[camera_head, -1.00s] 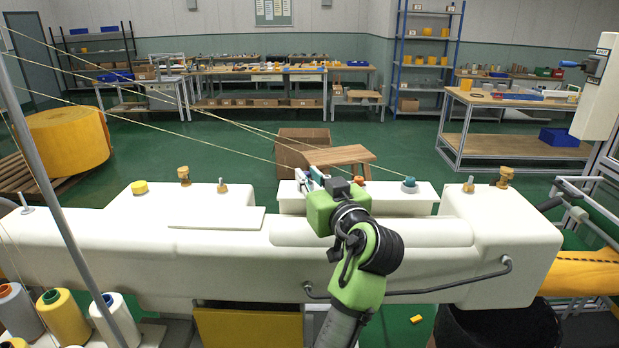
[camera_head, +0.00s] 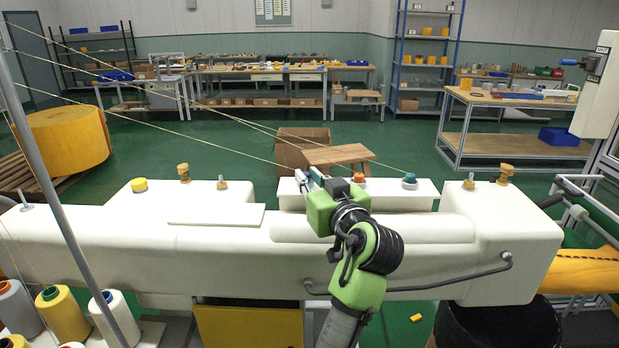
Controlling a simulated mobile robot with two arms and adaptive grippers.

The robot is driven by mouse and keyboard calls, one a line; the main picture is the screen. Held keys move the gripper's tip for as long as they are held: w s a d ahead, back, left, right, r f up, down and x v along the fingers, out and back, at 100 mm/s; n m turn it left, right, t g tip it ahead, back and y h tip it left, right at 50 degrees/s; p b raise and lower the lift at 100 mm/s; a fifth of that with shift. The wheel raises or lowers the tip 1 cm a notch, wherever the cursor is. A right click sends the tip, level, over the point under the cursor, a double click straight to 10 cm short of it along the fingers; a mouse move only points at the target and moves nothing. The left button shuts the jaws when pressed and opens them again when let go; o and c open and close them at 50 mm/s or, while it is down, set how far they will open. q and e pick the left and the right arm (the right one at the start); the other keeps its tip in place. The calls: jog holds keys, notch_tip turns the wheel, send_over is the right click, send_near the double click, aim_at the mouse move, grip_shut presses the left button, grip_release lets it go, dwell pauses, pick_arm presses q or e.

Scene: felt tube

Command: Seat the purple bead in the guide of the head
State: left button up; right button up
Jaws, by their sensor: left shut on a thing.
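My left gripper (camera_head: 308,181) reaches over the white machine head from the front, at the left part of the raised white block (camera_head: 390,198). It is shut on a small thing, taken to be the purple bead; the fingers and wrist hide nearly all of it. The guide cannot be made out behind the gripper. An orange knob (camera_head: 358,178) and a teal knob (camera_head: 409,180) stand on the block to the right of the gripper. My right gripper is not in view.
The long white machine body (camera_head: 120,240) spans the view, with a curved handle (camera_head: 450,279) on its front. Thin yarns cross from upper left to the block. Yarn cones (camera_head: 62,312) stand at the lower left. A grey pole (camera_head: 55,200) rises at the left.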

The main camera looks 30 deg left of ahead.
pick_arm(q)
jog(key=shift+r, duration=0.15)
jog(key=o, duration=0.8)
jog(key=shift+r, duration=0.1)
notch_tip(320, 180, up, 10)
jog(key=shift+f, duration=0.2)
dwell(0.6)
